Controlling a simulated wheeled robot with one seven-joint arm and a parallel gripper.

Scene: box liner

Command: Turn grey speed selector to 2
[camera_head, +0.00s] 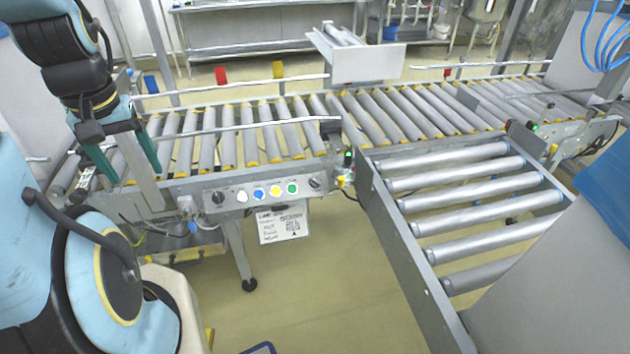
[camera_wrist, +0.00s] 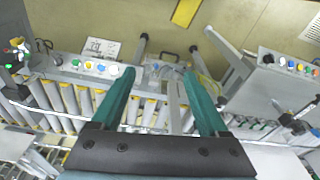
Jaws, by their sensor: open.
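The control panel (camera_head: 265,191) is on the near side of the conveyor. I cannot tell which knob is the grey speed selector or read any setting. My gripper (camera_head: 126,162) is open and empty, left of the panel above the conveyor's near edge. In the wrist view, its teal fingers (camera_wrist: 158,76) are spread, and the panel's buttons (camera_wrist: 94,68) show left of them. The left finger seems to cover the panel's left-end knob.
A roller conveyor (camera_head: 205,140) runs behind the panel, and a side roller section (camera_head: 375,195) branches off at right. A printed label sheet (camera_head: 283,225) hangs below the panel. Another button panel (camera_wrist: 285,66) shows right in the wrist view.

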